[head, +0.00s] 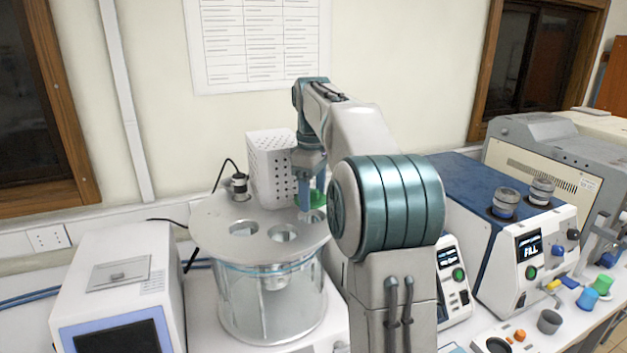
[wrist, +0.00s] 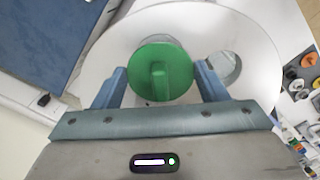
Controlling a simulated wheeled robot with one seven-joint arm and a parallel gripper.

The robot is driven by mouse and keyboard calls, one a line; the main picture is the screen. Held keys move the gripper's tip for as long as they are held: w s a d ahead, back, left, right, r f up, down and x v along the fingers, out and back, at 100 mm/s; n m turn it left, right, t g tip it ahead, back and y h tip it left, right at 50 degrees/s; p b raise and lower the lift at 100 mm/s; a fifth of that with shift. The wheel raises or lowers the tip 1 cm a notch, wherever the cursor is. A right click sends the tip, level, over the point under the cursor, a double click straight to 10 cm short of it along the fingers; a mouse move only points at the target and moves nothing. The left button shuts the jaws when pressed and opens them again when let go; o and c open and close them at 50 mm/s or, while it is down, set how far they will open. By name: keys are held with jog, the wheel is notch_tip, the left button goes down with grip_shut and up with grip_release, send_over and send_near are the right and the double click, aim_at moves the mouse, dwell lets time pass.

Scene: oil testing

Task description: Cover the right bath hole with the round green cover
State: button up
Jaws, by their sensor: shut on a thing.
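The round green cover (wrist: 176,62) with a raised bar handle sits between the two blue fingers of my gripper (wrist: 161,78) in the wrist view. The fingers are shut on its opposite rim sides. In the head view my gripper (head: 310,193) points down with the green cover (head: 318,199) over the right side of the round bath top (head: 215,215). The right bath hole (head: 312,216) shows partly just below the cover, which appears slightly above the plate. The middle hole (head: 284,232) and left hole (head: 243,229) are uncovered. One open hole (wrist: 225,68) shows beside the cover in the wrist view.
A white perforated box (head: 268,170) stands behind the bath top, close to my gripper. A small dark-capped fitting (head: 240,184) stands at its left. A blue-and-white instrument (head: 500,235) is to the right, and a white device (head: 118,290) to the left.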

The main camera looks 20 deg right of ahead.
aim_at(314, 199)
jog(key=shift+f, duration=1.4)
jog(key=shift+d, duration=0.1)
jog(key=shift+f, duration=0.4)
dwell(0.4)
jog(key=shift+r, duration=0.35)
jog(key=shift+r, duration=0.35)
jog(key=shift+r, duration=0.15)
jog(key=shift+f+b, duration=0.55)
jog(key=shift+f, duration=0.3)
dwell(0.6)
jog(key=shift+r, duration=0.25)
jog(key=shift+r+p, duration=0.55)
jog(key=shift+r, duration=0.05)
